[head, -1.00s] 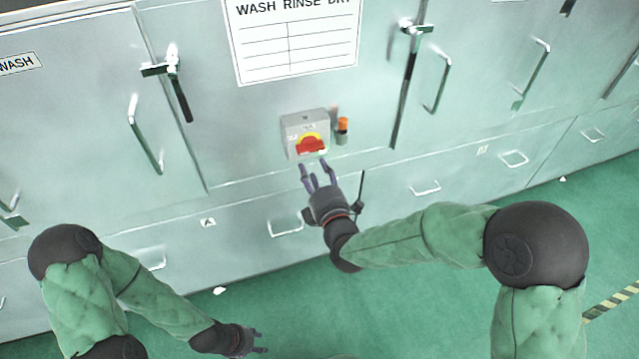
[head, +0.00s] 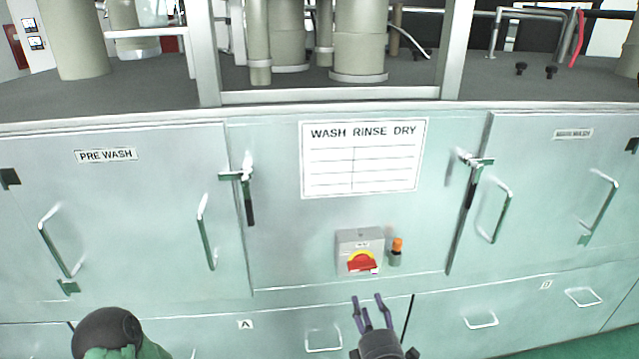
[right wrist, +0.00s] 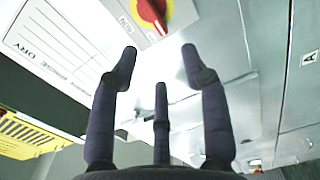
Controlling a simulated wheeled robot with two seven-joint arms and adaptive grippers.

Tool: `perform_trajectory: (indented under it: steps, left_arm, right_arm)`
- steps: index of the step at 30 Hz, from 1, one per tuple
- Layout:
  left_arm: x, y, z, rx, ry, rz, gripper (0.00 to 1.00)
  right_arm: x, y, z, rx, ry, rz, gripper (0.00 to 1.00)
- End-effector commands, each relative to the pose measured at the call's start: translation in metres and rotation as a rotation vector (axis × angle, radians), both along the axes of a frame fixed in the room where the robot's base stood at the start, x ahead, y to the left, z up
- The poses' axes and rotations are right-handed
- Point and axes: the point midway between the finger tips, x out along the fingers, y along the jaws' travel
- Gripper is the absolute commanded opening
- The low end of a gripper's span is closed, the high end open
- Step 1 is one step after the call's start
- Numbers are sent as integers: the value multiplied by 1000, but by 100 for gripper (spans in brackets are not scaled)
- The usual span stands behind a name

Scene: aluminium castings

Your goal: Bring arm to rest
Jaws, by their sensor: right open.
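My right gripper (head: 371,312) is at the bottom middle of the head view, below the grey switch box (head: 360,250) with its red and yellow rotary knob (head: 361,262). Its fingers are spread and hold nothing. In the right wrist view the open fingers (right wrist: 160,75) point toward the cabinet front, and the red knob (right wrist: 153,12) is at the top, apart from the fingertips. Of my left arm, only a dark joint and a bit of green sleeve show at the bottom left of the head view. My left gripper is out of view.
The pale green cabinet front (head: 290,235) has protruding handles such as this one (head: 205,232) and latches (head: 245,185). An orange-topped indicator (head: 396,250) sits beside the switch box. A WASH RINSE DRY sign (head: 362,158) is above. Grey cylinders stand on the top.

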Motion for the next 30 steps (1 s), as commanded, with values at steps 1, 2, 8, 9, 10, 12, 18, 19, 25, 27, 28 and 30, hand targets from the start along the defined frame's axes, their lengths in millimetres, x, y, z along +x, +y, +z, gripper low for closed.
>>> perform_trajectory:
  steps: [1, 2, 8, 9, 10, 12, 18, 19, 25, 27, 28, 30]
  left_arm:
    - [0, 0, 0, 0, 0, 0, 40]
    - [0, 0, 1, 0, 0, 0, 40]
    - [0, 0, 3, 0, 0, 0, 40]
    - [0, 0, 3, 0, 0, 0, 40]
    - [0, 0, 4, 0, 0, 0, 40]
    - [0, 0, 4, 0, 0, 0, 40]
    - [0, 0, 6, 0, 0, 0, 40]
    - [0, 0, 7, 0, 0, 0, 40]
    - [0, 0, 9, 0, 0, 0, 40]
    - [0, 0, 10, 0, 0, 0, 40]
    - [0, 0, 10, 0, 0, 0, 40]
    - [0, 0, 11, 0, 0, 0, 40]
  right_arm:
    - [1, 0, -6, 19, 21, 3, 46]
    - [1, 1, -11, 39, 38, 5, 46]
    - [4, 6, -69, 277, 253, 10, 46]
    - [3, 7, -82, 336, 303, 3, 46]
    - [2, 8, -93, 379, 342, -3, 46]
    - [-1, 10, -117, 481, 431, -26, 46]
    - [-21, 17, -185, 765, 682, -138, 46]
    - [-25, 18, -195, 808, 720, -161, 46]
    - [-60, 27, -257, 1074, 952, -358, 46]
    - [-75, 30, -278, 1161, 1028, -445, 46]
    - [-82, 31, -286, 1197, 1058, -485, 46]
    - [-100, 35, -305, 1278, 1129, -585, 46]
